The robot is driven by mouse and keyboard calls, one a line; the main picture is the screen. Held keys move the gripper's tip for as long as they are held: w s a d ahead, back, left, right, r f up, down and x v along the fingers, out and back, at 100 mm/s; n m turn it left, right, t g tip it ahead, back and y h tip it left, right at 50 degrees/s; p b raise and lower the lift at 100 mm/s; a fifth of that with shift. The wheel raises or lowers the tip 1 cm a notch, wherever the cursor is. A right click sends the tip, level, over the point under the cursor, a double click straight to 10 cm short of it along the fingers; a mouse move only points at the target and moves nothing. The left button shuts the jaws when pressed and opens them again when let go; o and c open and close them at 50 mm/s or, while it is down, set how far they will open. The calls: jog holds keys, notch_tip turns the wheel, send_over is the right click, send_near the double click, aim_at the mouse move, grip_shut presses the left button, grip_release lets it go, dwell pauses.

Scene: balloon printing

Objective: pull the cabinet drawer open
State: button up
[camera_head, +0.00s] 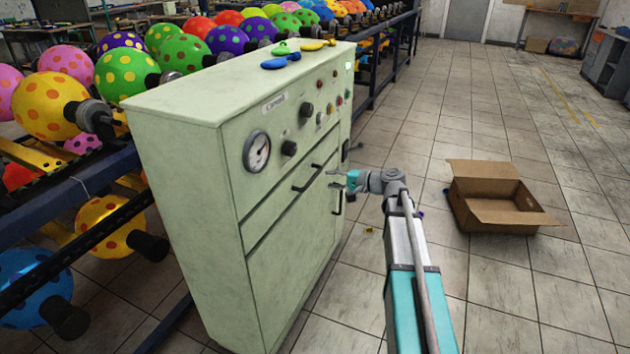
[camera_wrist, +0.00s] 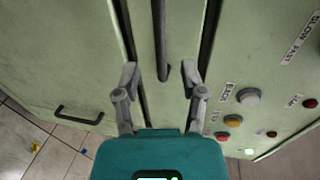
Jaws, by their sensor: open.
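The pale green cabinet (camera_head: 215,150) stands in the middle of the head view. Its drawer front (camera_head: 275,208) is a narrow band below the control panel and looks shut. The dark drawer handle (camera_head: 306,180) is on that band. In the wrist view the drawer handle (camera_wrist: 161,35) runs in from the top edge, and its near end lies between the fingertips. My gripper (camera_head: 338,180) is open beside the cabinet front, to the right of the handle. In the wrist view my gripper (camera_wrist: 160,76) has a finger on each side of the handle line, with gaps; contact does not show.
A lower door handle (camera_wrist: 79,114) is on the cabinet. Knobs, buttons and a gauge (camera_head: 257,151) sit on the panel above the drawer. Deflated balloons (camera_head: 281,61) lie on top. An open cardboard box (camera_head: 500,198) stands on the floor at right. Balloon racks fill the left.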

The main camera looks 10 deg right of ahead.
aim_at(315, 178)
jog(key=shift+b+x, duration=0.55)
jog(key=shift+x, duration=2.8)
grip_shut()
jog(key=shift+d, duration=0.2)
jog(key=shift+s+a, duration=0.1)
jog(key=shift+a, duration=0.05)
